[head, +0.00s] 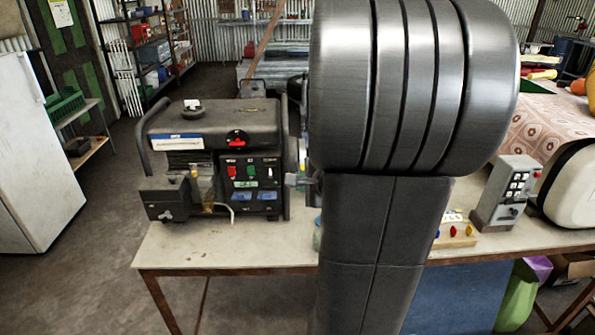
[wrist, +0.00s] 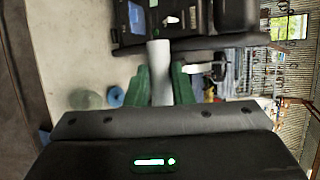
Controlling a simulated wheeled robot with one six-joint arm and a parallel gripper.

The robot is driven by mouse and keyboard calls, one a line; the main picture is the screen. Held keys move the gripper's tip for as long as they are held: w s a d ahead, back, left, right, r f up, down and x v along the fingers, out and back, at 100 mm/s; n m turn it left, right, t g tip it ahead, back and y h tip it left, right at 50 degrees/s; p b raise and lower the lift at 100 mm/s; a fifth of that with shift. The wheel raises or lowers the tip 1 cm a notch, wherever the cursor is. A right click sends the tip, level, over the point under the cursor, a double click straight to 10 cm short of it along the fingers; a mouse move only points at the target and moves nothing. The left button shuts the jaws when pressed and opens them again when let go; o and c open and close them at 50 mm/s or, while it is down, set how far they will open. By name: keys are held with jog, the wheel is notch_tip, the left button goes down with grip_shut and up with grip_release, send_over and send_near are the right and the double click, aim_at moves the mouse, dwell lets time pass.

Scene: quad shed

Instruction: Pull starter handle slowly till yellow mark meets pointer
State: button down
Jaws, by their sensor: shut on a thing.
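The dark generator (head: 215,150) stands on the bench at left of centre in the head view; part of it shows at the top of the wrist view (wrist: 175,38). The starter handle, a pale grey cylinder (wrist: 158,54), sits between the green fingers of my gripper (wrist: 161,78) in the wrist view. The gripper is shut on it, beside the generator's end. In the head view my arm hides most of the gripper, and only a small grey piece shows at the generator's right side. I cannot make out the yellow mark or the pointer.
The bench (head: 160,250) has bare top in front of the generator. A grey control box (head: 506,190) and a wooden block with coloured knobs (head: 458,233) stand to the right. A blue round item (wrist: 116,97) lies near the gripper. A white fridge (head: 28,150) stands at far left.

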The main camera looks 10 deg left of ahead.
dwell(0.4)
jog(key=w+a+f+b, duration=0.2)
jog(key=w, duration=0.4)
jog(key=shift+w+f, duration=0.3)
jog(key=shift+w, duration=0.1)
jog(key=c, duration=1.2)
grip_release()
jog(key=shift+r, duration=0.1)
jog(key=v, duration=1.3)
jog(key=shift+s+d+r+b, duration=0.1)
jog(key=shift+s+d+b, duration=0.1)
jog(key=shift+d+b, duration=0.1)
